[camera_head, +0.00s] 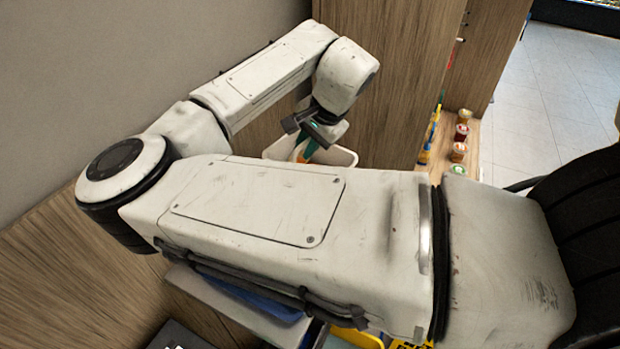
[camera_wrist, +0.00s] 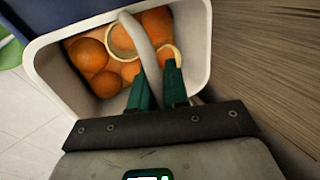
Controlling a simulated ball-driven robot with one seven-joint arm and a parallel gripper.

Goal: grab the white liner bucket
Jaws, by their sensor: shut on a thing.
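The white liner bucket (camera_wrist: 196,50) holds several oranges (camera_wrist: 90,56) and shows large in the wrist view. Its pale curved handle (camera_wrist: 146,47) arches up over the oranges. My gripper (camera_wrist: 158,88) has green fingers on the near end of this handle and is shut on it. In the head view my gripper (camera_head: 301,151) points down at the bucket (camera_head: 341,156). Only part of the bucket's rim and wall shows there, because my forearm hides the rest.
A wooden panel (camera_head: 385,70) stands right behind the bucket. Several small jars (camera_head: 460,140) stand on a shelf to the right. A blue thing (camera_wrist: 12,28) lies beside the bucket at the left of the wrist view. Tiled floor (camera_head: 560,100) is open at the far right.

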